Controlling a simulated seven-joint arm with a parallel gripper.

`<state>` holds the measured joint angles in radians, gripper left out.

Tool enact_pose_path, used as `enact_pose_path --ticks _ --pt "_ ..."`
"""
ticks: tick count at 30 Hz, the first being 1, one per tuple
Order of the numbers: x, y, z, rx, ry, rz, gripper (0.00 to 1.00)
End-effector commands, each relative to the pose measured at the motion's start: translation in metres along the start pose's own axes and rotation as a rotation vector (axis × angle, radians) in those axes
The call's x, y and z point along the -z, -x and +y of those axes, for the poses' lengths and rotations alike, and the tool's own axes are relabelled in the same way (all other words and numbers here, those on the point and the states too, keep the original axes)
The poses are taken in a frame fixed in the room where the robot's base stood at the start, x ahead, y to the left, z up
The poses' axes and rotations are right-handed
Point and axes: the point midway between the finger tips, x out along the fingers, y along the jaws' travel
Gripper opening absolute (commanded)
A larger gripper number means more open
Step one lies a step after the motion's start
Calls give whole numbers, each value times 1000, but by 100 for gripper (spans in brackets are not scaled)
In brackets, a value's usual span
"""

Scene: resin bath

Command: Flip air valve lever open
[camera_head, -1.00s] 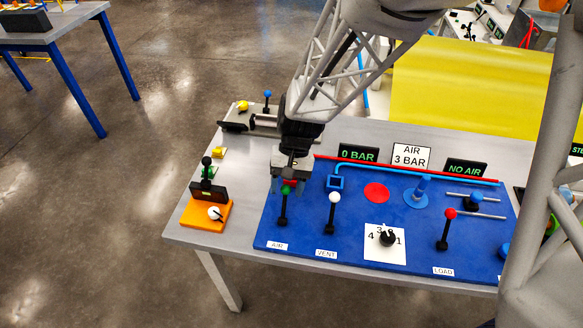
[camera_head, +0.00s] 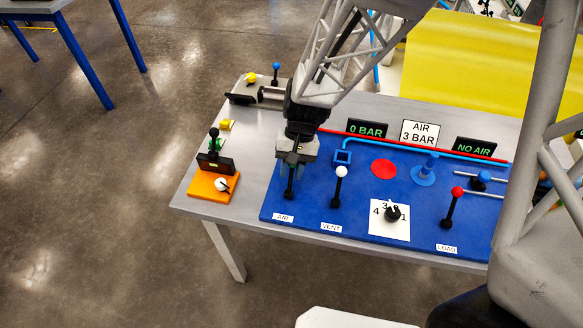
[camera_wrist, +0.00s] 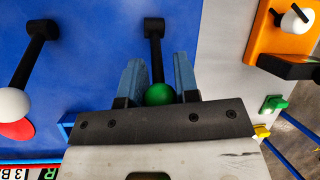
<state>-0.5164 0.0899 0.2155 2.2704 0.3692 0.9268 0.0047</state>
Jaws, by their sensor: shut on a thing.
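The air valve lever (camera_head: 290,182) is a black stalk on the blue panel, above the AIR label (camera_head: 283,217). In the wrist view its black stalk (camera_wrist: 154,48) ends in a green ball knob (camera_wrist: 159,95). My gripper (camera_head: 293,162) is over the top of the lever. In the wrist view its blue fingers (camera_wrist: 159,82) stand on both sides of the green knob and are shut on it. The head view hides the knob behind my gripper. The display reads NO AIR (camera_head: 475,147).
The vent lever (camera_head: 339,185) with a white knob stands close to the right. The load lever (camera_head: 453,205) with a red knob is further right. A numbered dial (camera_head: 391,214) lies between them. An orange block (camera_head: 208,187) with a black box sits to the left.

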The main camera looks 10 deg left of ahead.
Motion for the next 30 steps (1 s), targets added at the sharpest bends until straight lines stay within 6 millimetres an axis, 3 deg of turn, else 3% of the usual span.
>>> enact_pose_path --ticks 17,30 --pt "-3 1 -1 -11 6 44 0" --pt "-16 2 -5 -60 26 229 0"
